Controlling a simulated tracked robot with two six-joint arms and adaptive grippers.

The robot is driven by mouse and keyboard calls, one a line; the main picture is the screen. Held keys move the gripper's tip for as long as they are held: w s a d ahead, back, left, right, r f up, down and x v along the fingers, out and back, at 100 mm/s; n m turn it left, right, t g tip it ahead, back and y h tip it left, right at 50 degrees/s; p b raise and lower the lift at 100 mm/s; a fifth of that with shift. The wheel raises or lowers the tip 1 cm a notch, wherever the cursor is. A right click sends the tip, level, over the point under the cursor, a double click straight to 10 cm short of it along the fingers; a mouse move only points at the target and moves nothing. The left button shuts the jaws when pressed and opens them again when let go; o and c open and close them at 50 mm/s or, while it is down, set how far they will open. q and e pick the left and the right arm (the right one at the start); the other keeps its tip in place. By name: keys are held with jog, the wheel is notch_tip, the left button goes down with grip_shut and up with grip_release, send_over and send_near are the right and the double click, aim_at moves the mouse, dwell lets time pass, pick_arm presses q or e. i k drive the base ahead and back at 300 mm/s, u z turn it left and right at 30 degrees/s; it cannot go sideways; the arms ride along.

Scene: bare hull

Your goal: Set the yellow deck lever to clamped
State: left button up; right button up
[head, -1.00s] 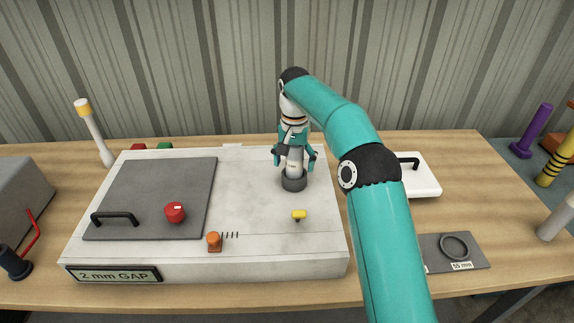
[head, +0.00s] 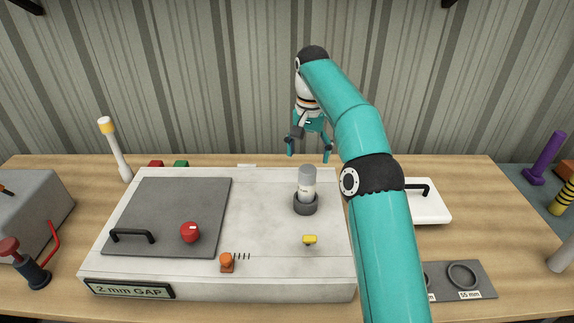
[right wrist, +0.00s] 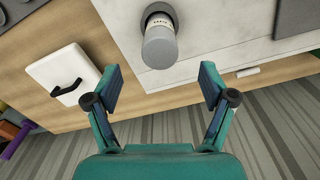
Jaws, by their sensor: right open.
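The yellow deck lever (head: 309,240) is a small yellow handle on the front right part of the pale hull deck (head: 265,200). A grey and white cylinder (head: 307,182) stands upright in a dark ring collar (head: 305,204) behind the lever. My right gripper (head: 308,157) is open and empty, above and behind the cylinder. In the right wrist view the open fingers (right wrist: 160,88) are spread, with the cylinder (right wrist: 159,42) beyond them. The lever is not seen in the right wrist view. My left gripper is not in view.
A dark hatch plate (head: 165,205) with a black handle and red knob (head: 190,232) covers the left deck. An orange lever (head: 227,262) is at the front edge. A white lidded box (head: 428,205) and a grey ring mat (head: 485,282) lie at right.

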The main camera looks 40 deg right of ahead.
aim_at(307, 239)
jog(key=u, duration=0.05)
jog(key=k, duration=1)
jog(key=z, duration=0.05)
